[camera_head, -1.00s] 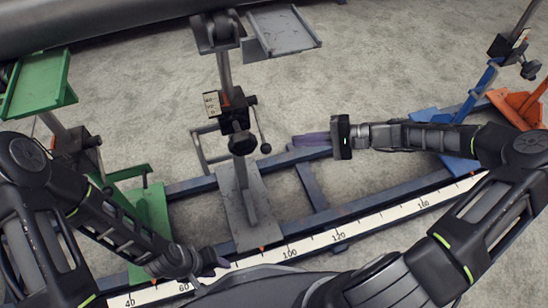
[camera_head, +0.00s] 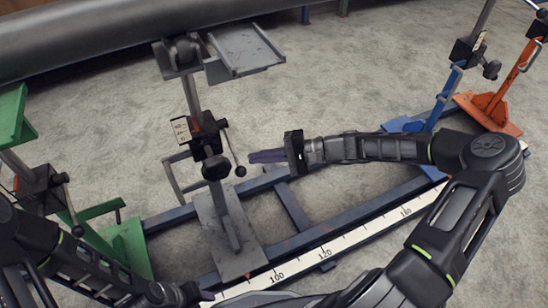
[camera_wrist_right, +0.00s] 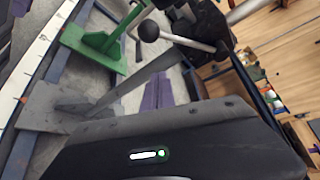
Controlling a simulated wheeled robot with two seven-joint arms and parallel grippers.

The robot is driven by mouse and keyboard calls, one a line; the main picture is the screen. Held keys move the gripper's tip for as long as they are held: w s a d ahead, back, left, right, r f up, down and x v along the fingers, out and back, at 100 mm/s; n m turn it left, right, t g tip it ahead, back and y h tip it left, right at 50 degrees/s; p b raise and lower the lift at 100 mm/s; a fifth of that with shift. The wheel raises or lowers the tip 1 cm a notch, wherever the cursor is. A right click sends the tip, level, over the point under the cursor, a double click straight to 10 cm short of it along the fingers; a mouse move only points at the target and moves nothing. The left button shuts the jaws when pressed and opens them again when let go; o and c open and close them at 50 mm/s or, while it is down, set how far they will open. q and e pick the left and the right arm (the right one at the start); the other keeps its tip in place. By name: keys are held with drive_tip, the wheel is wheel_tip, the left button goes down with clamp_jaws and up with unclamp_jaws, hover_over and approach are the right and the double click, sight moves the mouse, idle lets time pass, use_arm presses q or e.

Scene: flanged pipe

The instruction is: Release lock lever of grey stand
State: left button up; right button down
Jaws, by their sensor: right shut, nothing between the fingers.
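The grey stand (camera_head: 225,235) stands upright on the blue rail frame, left of centre in the head view. Its black clamp block (camera_head: 207,145) carries a dark round knob and the thin lock lever (camera_head: 231,150), which ends in a black ball and slants down to the right. The lever also shows in the right wrist view (camera_wrist_right: 185,39), with its ball at the left end. My right gripper (camera_head: 252,157) is shut and empty, its purple fingertips just right of the lever ball, apparently apart from it. My left gripper (camera_head: 206,296) is low at the bottom edge, its jaws unclear.
A green stand (camera_head: 125,245) is at the left; blue (camera_head: 440,100) and orange (camera_head: 490,110) stands are at the right. A white ruler (camera_head: 325,252) runs along the front rail. A large grey pipe (camera_head: 90,35) lies across the back. Floor behind the rails is clear.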

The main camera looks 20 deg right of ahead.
drive_tip(key=shift+s+a+r+b, duration=0.25)
drive_tip(key=shift+s+a, duration=0.35)
drive_tip(key=shift+a, duration=0.3)
drive_tip(key=shift+s+a+r+b, duration=0.25)
drive_tip(key=shift+s+a, duration=0.3)
drive_tip(key=shift+a, duration=0.35)
wheel_tip(320, 180, up, 13)
drive_tip(key=s+m+g+h+p, duration=0.1)
drive_tip(key=m+g+p, duration=0.5)
drive_tip(key=p, duration=1.6)
drive_tip(key=shift+m+h, duration=0.4)
drive_tip(key=shift+f, duration=0.1)
